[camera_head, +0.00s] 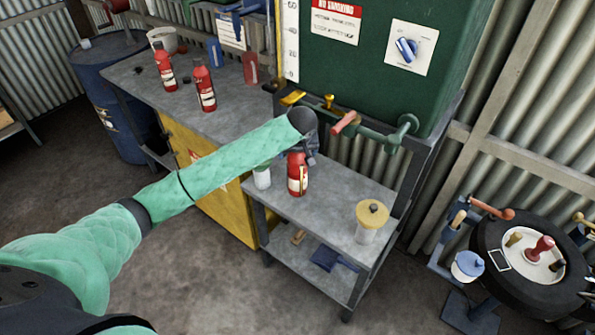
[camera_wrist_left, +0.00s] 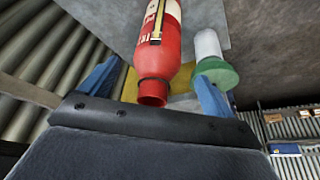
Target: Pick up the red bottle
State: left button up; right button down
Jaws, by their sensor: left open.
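A red bottle (camera_head: 297,180) with a pale label stands upright on the grey metal stand, just below my left gripper (camera_head: 311,150). In the left wrist view the red bottle (camera_wrist_left: 158,60) appears with its neck toward the gripper, between the two blue fingers of the left gripper (camera_wrist_left: 153,90). The fingers are open, with visible room on both sides of the neck. In the head view the fingertips are partly hidden behind the wrist. Two more red bottles stand on the workbench, one at the back (camera_head: 165,70) and one nearer (camera_head: 205,88). My right gripper is not in view.
A white bottle with a green cap (camera_wrist_left: 210,62) stands close beside the red bottle. A yellow-lidded jar (camera_head: 371,222) stands on the stand's right part. The green tank (camera_head: 380,80) and its pipe with a red handle (camera_head: 346,123) are behind the gripper.

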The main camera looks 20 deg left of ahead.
aim_at(298, 155)
pick_arm(q)
jog(key=p+x, duration=0.3)
jog(key=x, duration=0.1)
jog(key=shift+w+d, duration=0.1)
jog(key=shift+d, duration=0.05)
jog(key=shift+w+f, duration=0.1)
jog(key=shift+f, duration=0.35)
jog(key=c, duration=1.7)
jog(key=shift+r, duration=0.15)
grip_shut()
jog(key=shift+w, duration=0.1)
